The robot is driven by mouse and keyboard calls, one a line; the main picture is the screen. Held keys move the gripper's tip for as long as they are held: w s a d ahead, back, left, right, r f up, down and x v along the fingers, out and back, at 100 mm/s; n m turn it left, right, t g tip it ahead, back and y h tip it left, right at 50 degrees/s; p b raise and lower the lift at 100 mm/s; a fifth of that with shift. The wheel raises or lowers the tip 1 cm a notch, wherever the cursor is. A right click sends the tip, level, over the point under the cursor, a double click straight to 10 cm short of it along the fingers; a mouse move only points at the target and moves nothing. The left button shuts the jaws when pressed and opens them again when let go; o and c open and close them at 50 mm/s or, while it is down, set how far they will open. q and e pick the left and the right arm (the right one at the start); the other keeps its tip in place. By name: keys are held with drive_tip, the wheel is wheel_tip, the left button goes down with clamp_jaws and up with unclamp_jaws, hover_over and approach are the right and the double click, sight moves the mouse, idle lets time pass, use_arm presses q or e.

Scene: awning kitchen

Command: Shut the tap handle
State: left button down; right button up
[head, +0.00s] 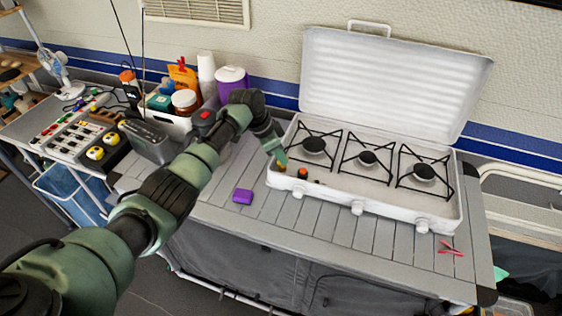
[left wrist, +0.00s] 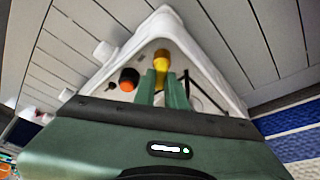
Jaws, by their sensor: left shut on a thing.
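The white camping stove (head: 335,197) stands on the slatted counter with its lid up. At its left end is a small yellow tap handle (left wrist: 162,58), largely covered by my gripper in the head view. Next to it is an orange-and-black knob (head: 302,173), which also shows in the left wrist view (left wrist: 128,80). My left gripper (head: 281,160) reaches down over the stove's left corner. In the left wrist view its green fingers (left wrist: 162,82) are shut on the yellow handle. My right gripper is not in view.
A purple box (head: 242,196) lies on the counter left of the stove. A crate with cups and jars (head: 168,125) stands behind my left arm. A pink item (head: 450,248) lies at the front right. The counter in front of the stove is mostly clear.

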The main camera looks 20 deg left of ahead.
use_arm(q)
drive_tip(key=m+g+b, duration=0.1)
drive_tip(key=m+b, duration=0.1)
drive_tip(key=b, duration=0.1)
drive_tip(key=m+g+b, duration=0.1)
drive_tip(key=m+b, duration=0.1)
drive_tip(key=b, duration=0.2)
drive_tip(key=m+b, duration=0.2)
drive_tip(key=b, duration=0.1)
drive_tip(key=shift+w+f+m+g+h, duration=0.15)
drive_tip(key=shift+f+m+g+h, duration=0.15)
drive_tip(key=shift+m+g, duration=0.1)
drive_tip(key=shift+a+r+m+b, duration=0.15)
drive_tip(key=shift+m+b, duration=0.35)
drive_tip(key=shift+b, duration=0.3)
drive_tip(key=c, duration=1.5)
unclamp_jaws()
drive_tip(key=shift+o, duration=0.2)
drive_tip(key=shift+r, duration=0.15)
drive_tip(key=shift+w+a+r, duration=0.1)
drive_tip(key=shift+r, duration=0.3)
drive_tip(key=b+v, duration=0.1)
drive_tip(key=v, duration=0.5)
drive_tip(key=shift+a+r, duration=0.2)
drive_tip(key=shift+r, duration=0.1)
